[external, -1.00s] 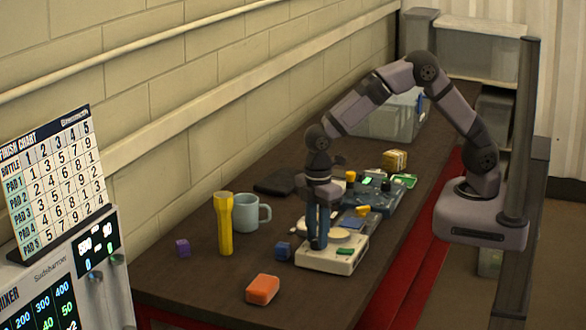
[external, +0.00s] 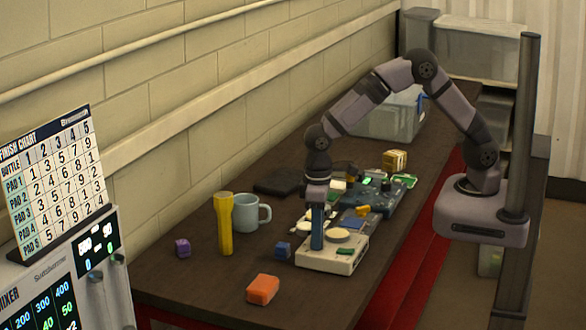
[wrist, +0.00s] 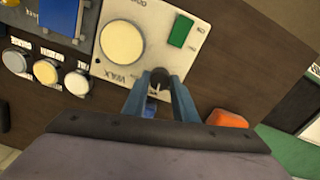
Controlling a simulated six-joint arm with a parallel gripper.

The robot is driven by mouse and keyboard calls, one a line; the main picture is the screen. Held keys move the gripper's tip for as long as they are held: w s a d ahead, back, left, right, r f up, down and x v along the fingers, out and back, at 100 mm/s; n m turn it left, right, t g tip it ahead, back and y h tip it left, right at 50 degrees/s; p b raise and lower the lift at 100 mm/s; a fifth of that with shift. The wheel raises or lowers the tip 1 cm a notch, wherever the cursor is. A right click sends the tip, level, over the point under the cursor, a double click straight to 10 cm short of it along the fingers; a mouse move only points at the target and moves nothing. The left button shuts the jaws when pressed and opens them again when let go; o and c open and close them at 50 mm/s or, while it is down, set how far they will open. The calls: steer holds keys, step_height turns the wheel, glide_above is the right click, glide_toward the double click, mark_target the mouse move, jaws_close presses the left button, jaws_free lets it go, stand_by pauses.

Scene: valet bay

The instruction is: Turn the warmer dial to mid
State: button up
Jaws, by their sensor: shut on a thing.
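The warmer is a cream box (external: 345,262) with a round pale plate (external: 338,235) and a green patch (external: 345,251) on top. It also shows in the wrist view (wrist: 112,76). Its small dark dial (wrist: 159,76) has a pale pointer line and sits at the box's edge by the "WAX" lettering. My gripper (wrist: 158,84) has its blue fingers on either side of the dial and is shut on it. In the external view my gripper (external: 317,246) points down at the warmer's near left corner, and the fingers hide the dial there. The mid mark cannot be made out.
An orange block (external: 263,289) lies in front. A blue unit with buttons (external: 385,196) sits behind.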

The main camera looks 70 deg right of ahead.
steer(key=shift+m, duration=0.5)
steer(key=shift+w, duration=0.1)
steer(key=o, duration=1)
steer(key=shift+o, duration=0.2)
steer(key=shift+r+b, duration=1.05)
steer(key=shift+r, duration=2.65)
